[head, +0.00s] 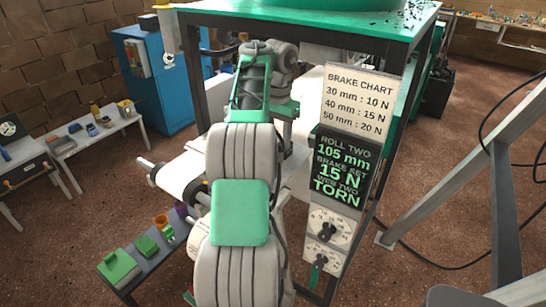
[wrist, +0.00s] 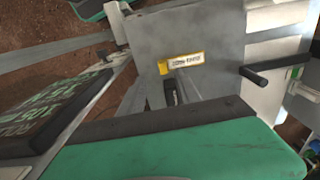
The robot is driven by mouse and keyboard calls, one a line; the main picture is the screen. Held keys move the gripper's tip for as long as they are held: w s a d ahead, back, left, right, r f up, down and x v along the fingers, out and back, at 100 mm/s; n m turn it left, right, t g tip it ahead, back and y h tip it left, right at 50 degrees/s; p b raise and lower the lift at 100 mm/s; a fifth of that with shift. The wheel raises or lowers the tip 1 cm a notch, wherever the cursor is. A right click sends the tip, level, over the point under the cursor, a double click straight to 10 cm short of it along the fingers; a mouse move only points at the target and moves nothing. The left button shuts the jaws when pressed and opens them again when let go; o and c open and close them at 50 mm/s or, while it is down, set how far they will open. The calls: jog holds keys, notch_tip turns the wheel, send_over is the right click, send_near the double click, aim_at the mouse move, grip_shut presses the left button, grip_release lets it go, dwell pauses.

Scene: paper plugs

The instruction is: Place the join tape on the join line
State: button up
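A small yellow piece with a white face (wrist: 183,63) shows in the wrist view, lying on or just above a pale grey plate (wrist: 215,30). Its print is too small to read, and I cannot tell whether it is the join tape. A thin grey rod (wrist: 187,84) and a dark part are close below it. I cannot make out a join line. In the head view my arm reaches up in front of the machine, and its end is by the machine's upper frame. My gripper's fingers cannot be clearly made out, so what they hold is unclear.
The machine's green top (head: 310,20) overhangs the work area. A brake chart (head: 360,100) and a dark display reading TORN (head: 345,165) stand right of my arm. A low bench (head: 150,265) with green blocks is at left. A black-ended bar (wrist: 268,72) juts out in the wrist view.

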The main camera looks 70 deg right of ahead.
jog(key=f+b, duration=0.4)
jog(key=f, duration=0.1)
jog(key=f+b, duration=0.2)
jog(key=f, duration=0.1)
jog(key=shift+w+a, duration=0.1)
jog(key=shift+w, duration=0.15)
jog(key=shift+r, duration=0.1)
grip_shut()
